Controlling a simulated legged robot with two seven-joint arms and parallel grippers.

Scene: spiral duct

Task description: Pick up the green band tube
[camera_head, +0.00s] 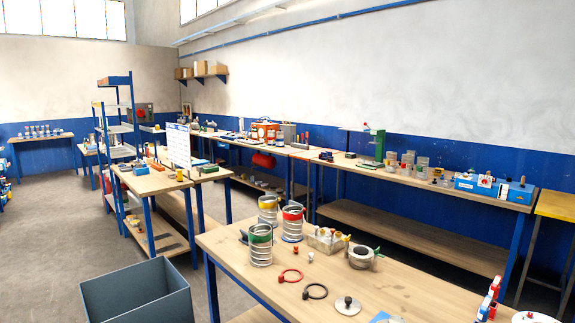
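The green band tube (260,246) is a silvery spiral duct with a green band near its top. It stands upright on the near wooden table (388,293), close to the left edge. A similar tube with a red band (292,221) stands to its right and a little behind. A third tube with a yellow band (268,209) stands behind it. The three look close together but separate. Neither of my grippers shows in the head view.
A grey bin (137,291) stands left of the table. On the table, a red ring clamp (290,276), a black ring clamp (315,291), a tray of small parts (327,240) and a metal collar (361,257) lie right of the tubes. Long benches line the blue wall.

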